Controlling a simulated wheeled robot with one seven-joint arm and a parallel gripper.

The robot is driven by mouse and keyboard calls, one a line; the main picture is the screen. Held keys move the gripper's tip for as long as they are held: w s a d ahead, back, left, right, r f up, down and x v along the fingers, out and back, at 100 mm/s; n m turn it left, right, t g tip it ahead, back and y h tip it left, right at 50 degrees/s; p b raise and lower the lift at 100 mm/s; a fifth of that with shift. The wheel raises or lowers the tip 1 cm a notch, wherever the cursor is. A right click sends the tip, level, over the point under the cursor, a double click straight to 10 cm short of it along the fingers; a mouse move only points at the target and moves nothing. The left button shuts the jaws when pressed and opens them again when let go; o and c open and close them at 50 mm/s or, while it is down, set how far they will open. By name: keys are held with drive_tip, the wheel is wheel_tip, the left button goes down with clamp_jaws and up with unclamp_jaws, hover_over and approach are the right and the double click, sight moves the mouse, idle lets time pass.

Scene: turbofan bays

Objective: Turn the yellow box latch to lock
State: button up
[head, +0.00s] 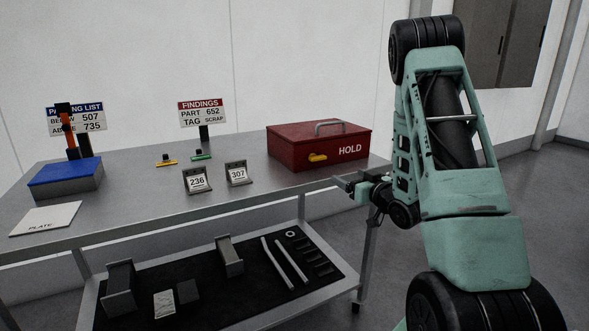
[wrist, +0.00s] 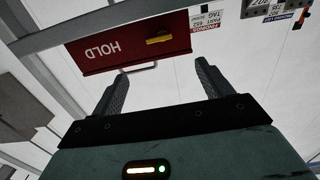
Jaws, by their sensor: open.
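The red box (head: 322,152) marked HOLD stands closed at the right end of the metal table, with a grey handle on its lid. The yellow latch (head: 317,157) is on its front face and lies roughly level. My gripper (head: 346,186) is open and empty, in front of the box's lower right corner in the head view, apart from the latch. In the wrist view the box (wrist: 112,48) appears upside down, and the yellow latch (wrist: 159,39) shows beyond the open fingers (wrist: 163,90).
The metal table (head: 140,195) also holds a blue-topped box (head: 65,180), a white plate card (head: 46,219), tags 236 (head: 197,182) and 307 (head: 237,175), and two sign stands. A lower shelf (head: 205,300) carries several grey parts. The tabletop in front of the box is clear.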

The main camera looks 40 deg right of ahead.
drive_tip(key=p, duration=0.2)
approach(320, 158)
drive_tip(key=x, duration=0.9)
drive_tip(key=shift+w, duration=0.15)
drive_tip(key=shift+c, duration=0.4)
drive_tip(key=c, duration=0.9)
